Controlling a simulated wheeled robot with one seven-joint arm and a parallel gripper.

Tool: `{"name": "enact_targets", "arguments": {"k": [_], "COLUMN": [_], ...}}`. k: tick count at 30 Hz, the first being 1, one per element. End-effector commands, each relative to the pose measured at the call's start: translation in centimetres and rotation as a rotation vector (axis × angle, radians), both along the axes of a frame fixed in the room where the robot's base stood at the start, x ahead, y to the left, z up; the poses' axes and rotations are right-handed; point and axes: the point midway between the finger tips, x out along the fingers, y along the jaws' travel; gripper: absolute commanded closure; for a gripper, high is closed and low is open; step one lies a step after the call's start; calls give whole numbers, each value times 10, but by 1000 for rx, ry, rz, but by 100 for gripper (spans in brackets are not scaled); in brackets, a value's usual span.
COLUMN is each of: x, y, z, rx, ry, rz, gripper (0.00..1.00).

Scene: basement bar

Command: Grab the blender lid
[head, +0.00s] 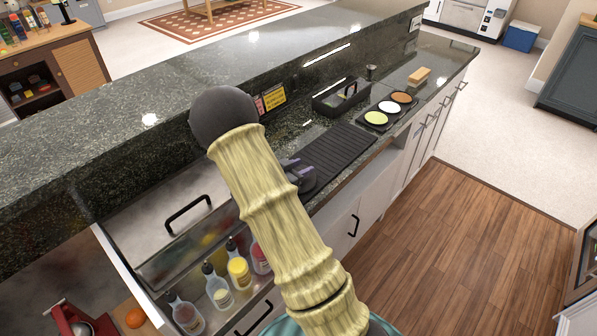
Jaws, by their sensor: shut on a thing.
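My arm rises through the middle of the head view and hides much of the counter behind it. A dark grey-purple part, which looks like my gripper (301,175), shows just right of the arm, low over the near end of the black ribbed mat. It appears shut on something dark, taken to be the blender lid. I cannot make out the lid's outline apart from the gripper, and the fingertips are not clear. No blender jar can be made out.
The black mat (342,152) lies on the dark stone counter. Beyond it are a black caddy (341,96), a tray of coloured rimming dishes (388,110) and a sponge-like block (419,76). Bottles (217,286) stand at lower left. A raised bar ledge (130,130) runs behind. Wooden floor (450,240) is clear at right.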

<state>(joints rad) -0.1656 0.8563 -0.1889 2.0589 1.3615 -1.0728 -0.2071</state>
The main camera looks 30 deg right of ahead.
Motion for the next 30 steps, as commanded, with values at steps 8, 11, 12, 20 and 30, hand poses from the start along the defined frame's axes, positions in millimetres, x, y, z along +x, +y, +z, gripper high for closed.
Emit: {"name": "enact_targets", "arguments": {"k": [8,11,12,20,30], "x": [1,1,1,0,0], "y": [0,0,0,0,-1], "z": [41,61,68,96,96], "rx": [1,1,0,-1,-1], "ry": [-7,-8,-7,-1,0], "rz": [1,0,0,0,-1], "gripper": [88,88,88,88,88]}}
